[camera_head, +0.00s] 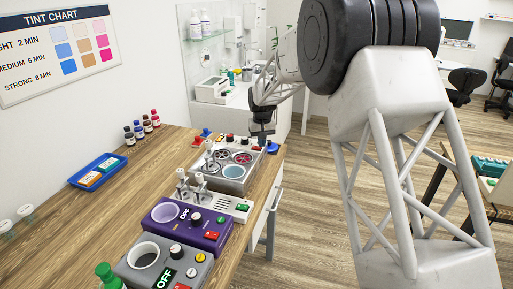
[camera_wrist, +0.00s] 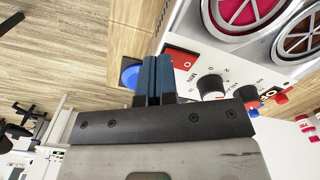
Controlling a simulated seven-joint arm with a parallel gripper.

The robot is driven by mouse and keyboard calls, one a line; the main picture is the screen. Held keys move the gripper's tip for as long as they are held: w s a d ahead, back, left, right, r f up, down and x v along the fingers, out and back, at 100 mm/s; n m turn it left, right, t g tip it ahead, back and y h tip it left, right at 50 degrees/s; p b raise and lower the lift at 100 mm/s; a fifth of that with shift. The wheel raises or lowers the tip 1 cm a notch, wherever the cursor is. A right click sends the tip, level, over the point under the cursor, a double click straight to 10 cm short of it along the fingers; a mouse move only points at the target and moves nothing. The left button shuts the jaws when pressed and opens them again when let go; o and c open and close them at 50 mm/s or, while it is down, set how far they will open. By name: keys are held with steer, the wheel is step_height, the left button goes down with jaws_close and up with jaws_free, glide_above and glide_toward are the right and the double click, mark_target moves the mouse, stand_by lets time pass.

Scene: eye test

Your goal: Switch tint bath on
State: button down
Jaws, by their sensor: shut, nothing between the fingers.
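A white unit with several round wells, likely the tint bath (camera_head: 231,186), stands on the wooden bench in the head view. Some wells have red or dark spoked covers and one looks light blue. In the wrist view its panel (camera_wrist: 232,62) fills the upper right, with a red rocker switch (camera_wrist: 182,59) and a black dial (camera_wrist: 211,86). I cannot tell the switch's position. My gripper (camera_head: 262,141) is at the unit's far right corner. In the wrist view my gripper (camera_wrist: 154,60) is shut and empty, its fingertips just left of the switch; contact is unclear.
A blue round knob (camera_wrist: 130,72) is beside my fingers. A purple unit (camera_head: 160,232) and a grey unit (camera_head: 135,270), both reading OFF, stand nearer on the bench. A blue tray (camera_head: 82,184) and small bottles (camera_head: 140,130) are at the left. Bare bench lies between.

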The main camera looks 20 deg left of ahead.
mark_target(262, 150)
steer(key=shift+f, duration=0.45)
stand_by(0.4)
steer(key=shift+r, duration=0.15)
step_height(262, 150, up, 7)
stand_by(1.1)
steer(key=shift+d, duration=0.1)
stand_by(0.4)
